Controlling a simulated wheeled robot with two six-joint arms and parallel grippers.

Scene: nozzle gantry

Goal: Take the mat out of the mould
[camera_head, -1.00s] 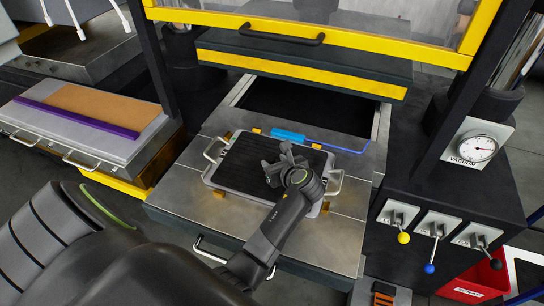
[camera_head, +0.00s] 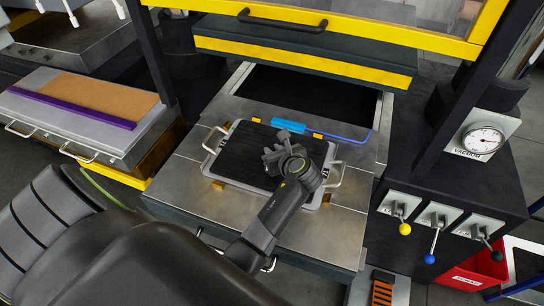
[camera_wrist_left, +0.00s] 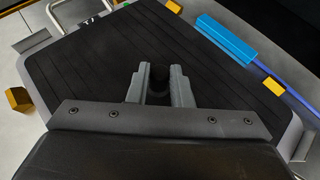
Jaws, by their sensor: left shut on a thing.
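The black ribbed mat (camera_head: 240,148) lies flat in the grey mould (camera_head: 241,183), which has a wire handle at each end. The mat fills much of the left wrist view (camera_wrist_left: 85,72). My left gripper (camera_head: 277,152) is over the right-hand part of the mat, its arm reaching up from below. In the left wrist view, its fingers (camera_wrist_left: 160,82) are shut on a small dark rounded piece, seemingly part of the mat; the exact grip is hard to see. The mat shows no clear lift from the mould. My right gripper is out of view.
A blue-handled tool (camera_head: 290,127) lies just behind the mould. Small brass blocks (camera_head: 218,185) surround the mould. A raised yellow-edged press frame (camera_head: 300,55) stands behind. Levers (camera_head: 404,228) and a vacuum gauge (camera_head: 482,141) are at right. The metal table front (camera_head: 325,240) is bare.

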